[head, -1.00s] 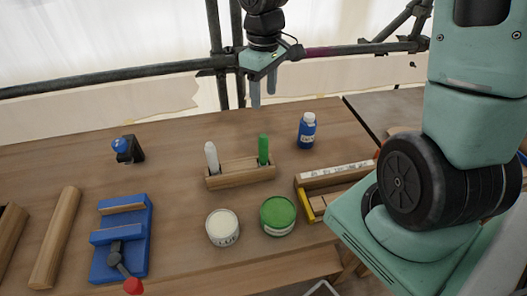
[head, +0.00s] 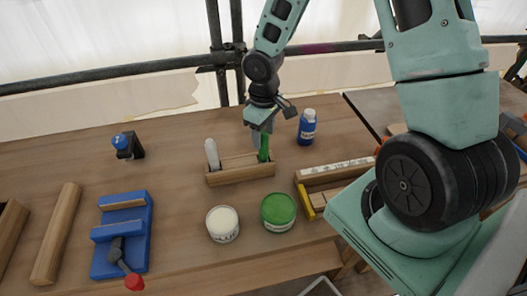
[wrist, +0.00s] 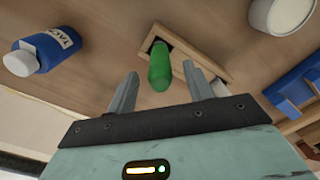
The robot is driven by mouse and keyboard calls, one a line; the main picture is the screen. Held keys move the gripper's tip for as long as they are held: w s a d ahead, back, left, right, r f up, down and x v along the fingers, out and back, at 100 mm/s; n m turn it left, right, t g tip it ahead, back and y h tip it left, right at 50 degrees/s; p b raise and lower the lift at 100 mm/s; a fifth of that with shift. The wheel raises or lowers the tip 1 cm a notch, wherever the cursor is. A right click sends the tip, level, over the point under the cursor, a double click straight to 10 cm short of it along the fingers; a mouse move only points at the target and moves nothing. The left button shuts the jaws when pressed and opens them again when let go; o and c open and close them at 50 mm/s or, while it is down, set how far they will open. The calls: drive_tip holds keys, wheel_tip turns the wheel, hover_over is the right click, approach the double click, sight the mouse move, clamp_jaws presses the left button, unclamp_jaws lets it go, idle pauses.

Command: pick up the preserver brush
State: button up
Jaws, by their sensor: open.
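A green-handled brush (head: 264,151) stands upright at the right end of a wooden holder (head: 238,175), and a white-handled brush (head: 212,154) leans slightly at the left end. No writing shows on either handle. My gripper (head: 262,135) is open and empty, just above and around the top of the green handle. In the wrist view the green handle (wrist: 160,70) points up between the two fingers, with a gap on each side. The holder (wrist: 206,58) also shows there; its far end is partly hidden by a finger.
A blue bottle (head: 307,127) stands close to the right of the holder. A white tin (head: 222,225) and a green tin (head: 278,213) stand in front. A blue vise (head: 121,236) is at left, and a wooden box (head: 331,177) at right. Scaffold pipes run behind the bench.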

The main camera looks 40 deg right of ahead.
sight(264, 153)
drive_tip(key=shift+f, duration=1.35)
drive_tip(key=c, duration=1.1)
drive_tip(key=shift+r, duration=0.1)
